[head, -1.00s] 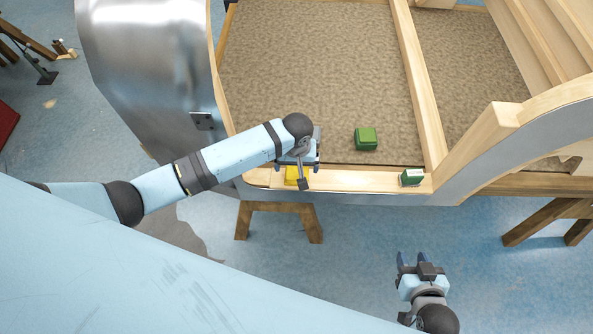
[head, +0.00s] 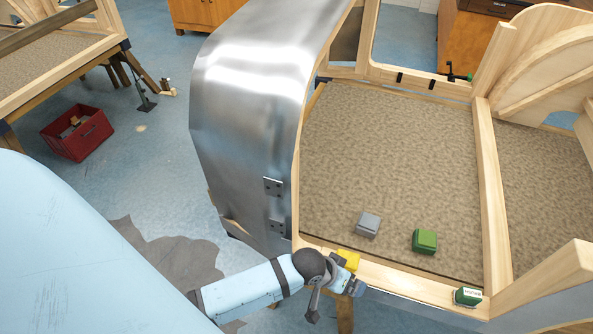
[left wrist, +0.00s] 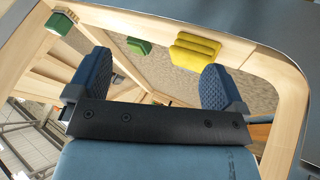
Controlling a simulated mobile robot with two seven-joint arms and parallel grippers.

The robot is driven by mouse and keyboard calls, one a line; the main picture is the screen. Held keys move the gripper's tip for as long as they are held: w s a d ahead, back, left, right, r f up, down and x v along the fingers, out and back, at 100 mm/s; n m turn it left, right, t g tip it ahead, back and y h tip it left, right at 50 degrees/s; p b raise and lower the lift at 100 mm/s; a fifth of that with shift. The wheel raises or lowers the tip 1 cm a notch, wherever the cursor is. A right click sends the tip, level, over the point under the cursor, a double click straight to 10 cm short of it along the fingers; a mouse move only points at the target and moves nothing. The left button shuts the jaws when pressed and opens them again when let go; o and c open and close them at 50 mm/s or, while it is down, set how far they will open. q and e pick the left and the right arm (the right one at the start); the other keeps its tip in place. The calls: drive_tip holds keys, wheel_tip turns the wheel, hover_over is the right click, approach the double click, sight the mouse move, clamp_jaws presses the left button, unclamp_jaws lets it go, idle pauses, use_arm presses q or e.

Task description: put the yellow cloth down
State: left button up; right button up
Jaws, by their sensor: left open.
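The yellow cloth (head: 348,260) lies folded on the wooden front rail (head: 400,275) of the bodyframe, close to the rail's left end. My left gripper (head: 346,284) is just on the near side of it in the head view, partly hiding it. The left wrist view shows both fingers spread apart with nothing between them (left wrist: 158,80). There the cloth (left wrist: 195,50) lies beyond the fingertips, apart from them, near the right finger. My right gripper is out of view.
A grey block (head: 368,224) and a green block (head: 425,241) sit on the brown floor panel (head: 390,160). A green and white box (head: 468,297) stands on the rail further right. A curved metal panel (head: 245,110) rises at the left. A red crate (head: 78,133) stands on the floor.

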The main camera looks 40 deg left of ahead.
use_arm(q)
drive_tip(key=s+a+r+m+t+y, duration=0.1)
drive_tip(key=s+a+m+t, duration=0.1)
drive_tip(key=s+a+t, duration=0.3)
drive_tip(key=s+a, duration=0.2)
drive_tip(key=s, duration=0.2)
drive_tip(key=shift+a+r+m, duration=0.2)
drive_tip(key=shift+a+m, duration=0.15)
drive_tip(key=shift+m, duration=0.05)
drive_tip(key=shift+s+r+p, duration=0.1)
drive_tip(key=shift+r+p, duration=0.25)
drive_tip(key=shift+p, duration=0.1)
